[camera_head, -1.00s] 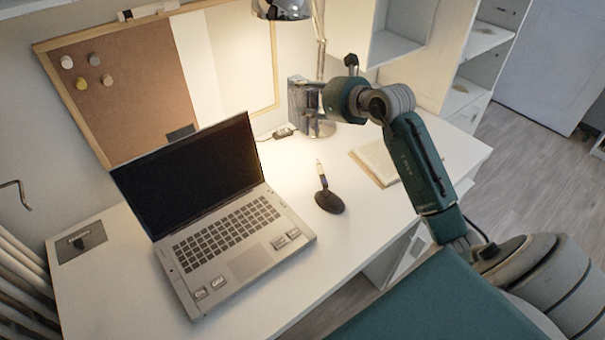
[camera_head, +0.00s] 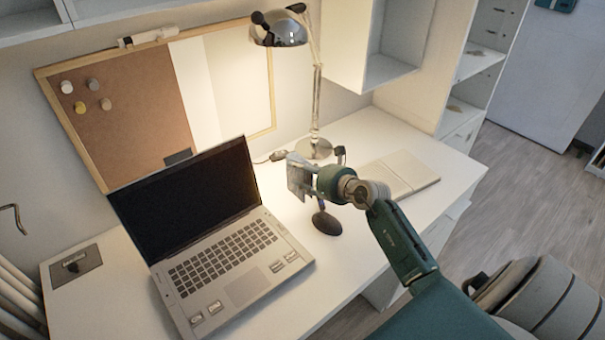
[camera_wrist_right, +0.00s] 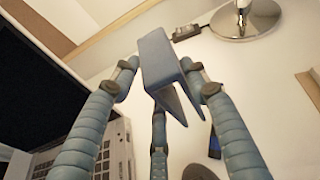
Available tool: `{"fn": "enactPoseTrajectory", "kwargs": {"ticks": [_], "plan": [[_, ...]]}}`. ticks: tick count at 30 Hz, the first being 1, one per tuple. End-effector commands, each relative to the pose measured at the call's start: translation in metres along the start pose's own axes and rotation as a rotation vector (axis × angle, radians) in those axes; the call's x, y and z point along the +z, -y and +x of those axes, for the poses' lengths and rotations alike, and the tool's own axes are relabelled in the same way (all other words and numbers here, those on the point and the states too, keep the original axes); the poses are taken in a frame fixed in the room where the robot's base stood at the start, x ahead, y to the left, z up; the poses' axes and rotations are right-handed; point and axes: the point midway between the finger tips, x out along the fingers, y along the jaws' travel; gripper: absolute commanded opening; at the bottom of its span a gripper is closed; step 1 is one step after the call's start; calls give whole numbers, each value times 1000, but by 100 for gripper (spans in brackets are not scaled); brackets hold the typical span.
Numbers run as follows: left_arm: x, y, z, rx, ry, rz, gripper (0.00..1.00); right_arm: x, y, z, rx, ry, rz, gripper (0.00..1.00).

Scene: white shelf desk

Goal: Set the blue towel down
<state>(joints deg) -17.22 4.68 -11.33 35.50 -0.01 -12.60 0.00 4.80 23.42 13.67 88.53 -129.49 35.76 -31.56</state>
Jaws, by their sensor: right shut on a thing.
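The blue towel (camera_wrist_right: 158,62) is a small folded piece, bent over with its ends hanging down. My right gripper (camera_wrist_right: 162,78) is shut on it, with fingers on both sides and one behind. In the head view the towel (camera_head: 296,171) looks grey-blue at the tip of my right gripper (camera_head: 303,178). It appears held above the white desk (camera_head: 352,238), between the laptop and the lamp base. The exact height over the desk cannot be told. My left gripper is not in view.
An open laptop (camera_head: 228,257) stands at left. A dark pen stand (camera_head: 327,223) is just below my gripper in the picture. The desk's front right part is bare.

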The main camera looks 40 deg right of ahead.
Motion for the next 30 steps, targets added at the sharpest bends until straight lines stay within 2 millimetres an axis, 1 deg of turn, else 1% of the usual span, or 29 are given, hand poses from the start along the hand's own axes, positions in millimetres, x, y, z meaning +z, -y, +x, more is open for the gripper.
{"fn": "enactPoseTrajectory", "kwargs": {"ticks": [8,11,12,14,15,22,25,28,30], "plan": [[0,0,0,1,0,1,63,-1,0,1,0,2,0,18],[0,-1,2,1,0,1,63,-4,0,2,1,1,0,18],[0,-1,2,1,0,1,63,-4,0,2,1,1,1,48],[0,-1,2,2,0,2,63,-3,0,2,1,1,1,60],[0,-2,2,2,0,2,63,-4,0,2,1,1,1,63],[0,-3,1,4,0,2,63,-3,0,2,1,1,1,63],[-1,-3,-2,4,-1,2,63,2,0,0,0,2,1,63],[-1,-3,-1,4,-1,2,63,-1,0,-12,0,0,-1,63],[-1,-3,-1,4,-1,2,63,-2,0,-24,1,-1,-2,63]]}}
